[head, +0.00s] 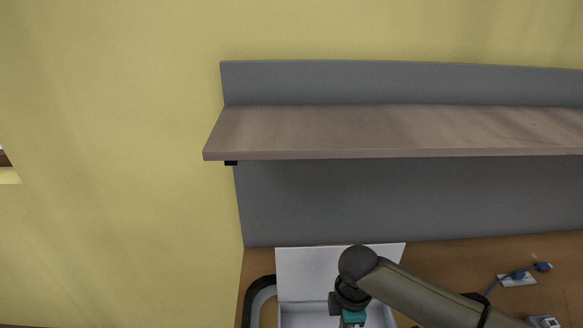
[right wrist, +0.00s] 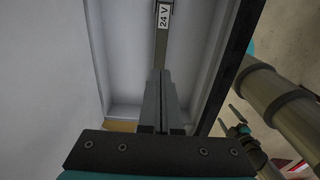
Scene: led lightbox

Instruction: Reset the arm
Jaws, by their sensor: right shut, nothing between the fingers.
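The white lightbox (head: 295,316) stands open on the wooden table at the bottom of the head view, its white lid or back panel (head: 305,270) raised. My right gripper (right wrist: 161,78) is shut and empty, and its fingers point into the box (right wrist: 112,60) in the right wrist view. A grey strip (right wrist: 160,48) with a "24 V" label (right wrist: 164,15) runs ahead of the fingertips. I cannot tell whether they touch it. In the head view the fingertips are cut off below the frame. What looks like my left gripper (right wrist: 238,122) shows small at the right of the wrist view; its jaw state is unclear.
A wooden shelf (head: 390,130) on a grey panel (head: 350,200) overhangs the back of the table (head: 450,265). A blue-and-white connector piece (head: 517,279) lies at the right, with another small device (head: 545,321) nearer. A dark curved hose (head: 252,298) is left of the box.

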